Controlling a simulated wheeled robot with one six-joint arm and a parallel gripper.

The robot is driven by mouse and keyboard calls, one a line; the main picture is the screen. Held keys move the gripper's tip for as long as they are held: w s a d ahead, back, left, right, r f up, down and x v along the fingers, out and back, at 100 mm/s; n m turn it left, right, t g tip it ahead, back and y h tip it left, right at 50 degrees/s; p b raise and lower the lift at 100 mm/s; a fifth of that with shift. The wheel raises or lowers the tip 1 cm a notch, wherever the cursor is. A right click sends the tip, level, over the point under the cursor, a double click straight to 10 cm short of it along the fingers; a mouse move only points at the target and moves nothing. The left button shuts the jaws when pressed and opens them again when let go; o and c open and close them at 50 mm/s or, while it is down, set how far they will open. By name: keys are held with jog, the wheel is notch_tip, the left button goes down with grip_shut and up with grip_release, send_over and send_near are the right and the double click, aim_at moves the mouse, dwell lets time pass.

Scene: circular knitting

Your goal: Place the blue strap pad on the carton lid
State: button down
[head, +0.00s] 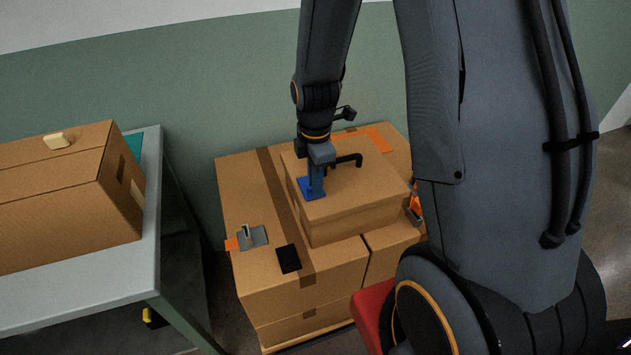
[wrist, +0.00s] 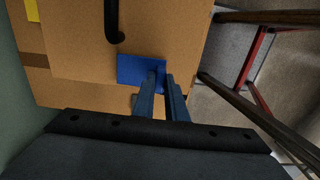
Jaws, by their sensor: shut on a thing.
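The blue strap pad (head: 305,186) is a flat blue piece near the left edge of the top of a small carton (head: 355,199). My gripper (head: 316,190) points down at it and is shut on its upright part. In the wrist view the pad (wrist: 138,68) lies flat just beyond my fingertips (wrist: 160,76), over the carton top (wrist: 80,55). Whether the pad touches the cardboard or hovers slightly above it I cannot tell. The fingers hide part of the pad.
A black hooked handle (head: 346,160) stands on the small carton, close to my gripper. Larger cartons (head: 300,285) beneath carry a grey plate (head: 258,237) and a black pad (head: 288,259). At left, a table (head: 152,200) holds another carton (head: 60,205).

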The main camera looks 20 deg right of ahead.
jog(key=shift+f, duration=0.2)
jog(key=shift+f, duration=0.1)
jog(key=c, duration=1.8)
grip_release()
notch_tip(320, 180, up, 12)
jog(key=b, duration=0.2)
jog(key=s+f+m+t, duration=0.1)
jog(key=s+m, duration=0.8)
jog(key=m, duration=0.9)
jog(key=shift+s+a+f, duration=0.15)
jog(key=shift+s+f, duration=0.2)
jog(key=shift+f, duration=0.2)
